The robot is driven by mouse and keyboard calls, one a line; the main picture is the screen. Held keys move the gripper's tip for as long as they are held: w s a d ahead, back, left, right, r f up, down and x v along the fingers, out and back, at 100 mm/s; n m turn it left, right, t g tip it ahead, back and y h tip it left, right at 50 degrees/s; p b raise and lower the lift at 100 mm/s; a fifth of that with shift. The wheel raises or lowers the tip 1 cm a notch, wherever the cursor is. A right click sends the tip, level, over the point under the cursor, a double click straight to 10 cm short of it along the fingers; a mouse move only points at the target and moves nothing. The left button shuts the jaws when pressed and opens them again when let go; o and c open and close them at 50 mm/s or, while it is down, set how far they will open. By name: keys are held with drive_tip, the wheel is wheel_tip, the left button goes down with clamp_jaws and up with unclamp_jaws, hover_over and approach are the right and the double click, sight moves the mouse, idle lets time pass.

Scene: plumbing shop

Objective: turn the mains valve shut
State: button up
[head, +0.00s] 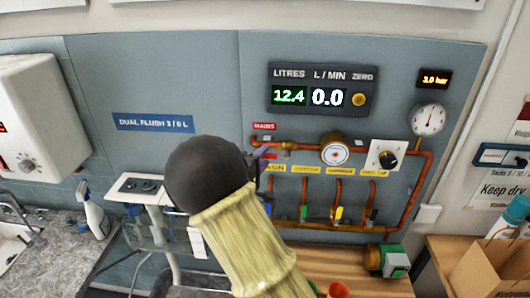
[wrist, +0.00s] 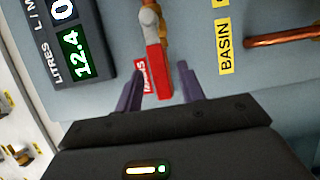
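The mains valve (wrist: 149,20) sits on a copper pipe near the top of the wrist view. Its red lever (wrist: 155,72) points down the picture, roughly in line with the pipe. The red mains label (wrist: 141,77) is beside it, partly covered by a finger; the label also shows in the head view (head: 264,126). My gripper (wrist: 160,76) is open, with one purple finger on each side of the lever. A gap shows on the right; contact on the left cannot be told. In the head view my arm and gripper (head: 263,172) hide most of the valve.
The display (head: 318,91) reads 12.4 litres and 0.0 L/min. A small readout (head: 434,79) shows 3.0 bar above a gauge (head: 427,119). Copper pipes with a round meter (head: 335,152) and several branch valves run right of my gripper. A basin label (wrist: 224,46) is nearby.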

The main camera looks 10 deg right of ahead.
drive_tip(key=shift+x, duration=0.85)
clamp_jaws()
drive_tip(key=shift+d, duration=0.1)
